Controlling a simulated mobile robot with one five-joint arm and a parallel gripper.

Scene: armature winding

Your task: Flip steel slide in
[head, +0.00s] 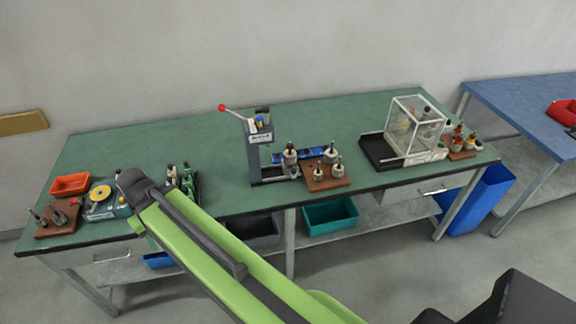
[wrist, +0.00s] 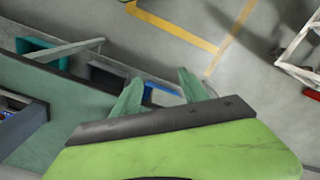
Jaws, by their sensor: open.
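A grey bench press (head: 258,140) with a red-knobbed lever stands near the middle of the green bench. A blue slide-like part (head: 290,156) sits low at its right side, partly hidden by a small grey armature. I cannot tell which part is the steel slide, or its position. In the wrist view, my gripper (wrist: 158,88) shows as two pale green fingers spread apart, open with nothing between them. It points down past the bench edge, clear of the press. In the head view I cannot make out the gripper; my green arm reaches over the bench's left front.
A brown block with armatures (head: 326,175) stands right of the press. A clear-walled box (head: 413,128) is further right. An orange tray (head: 70,185) and a yellow-disc machine (head: 100,200) are at left. Bins, including a teal one (head: 330,216), sit below. The back of the bench is clear.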

